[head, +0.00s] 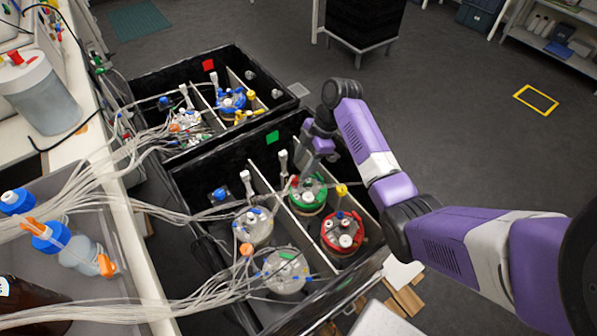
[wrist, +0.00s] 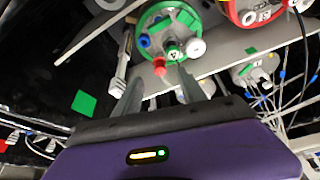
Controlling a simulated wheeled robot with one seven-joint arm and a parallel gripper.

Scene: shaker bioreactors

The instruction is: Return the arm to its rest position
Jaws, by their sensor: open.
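My purple and white arm reaches from the right of the head view over the near black box. My gripper (head: 320,148) is at the far side of that box, above and behind the green-ringed bioreactor (head: 307,194). In the wrist view my gripper (wrist: 163,92) has its two grey fingers spread apart with nothing held between them. The green-ringed vessel (wrist: 152,22) lies just beyond the fingertips, with red, white and blue caps on its lid. Whether a fingertip touches a cap cannot be told.
The near box (head: 207,223) also holds a red-ringed vessel (head: 343,231) and two clear-lidded ones. A second black box (head: 150,92) stands behind it with a blue-ringed vessel (head: 231,100). Many clear tubes run left to the bench (head: 130,240). Open floor (head: 460,130) lies at right.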

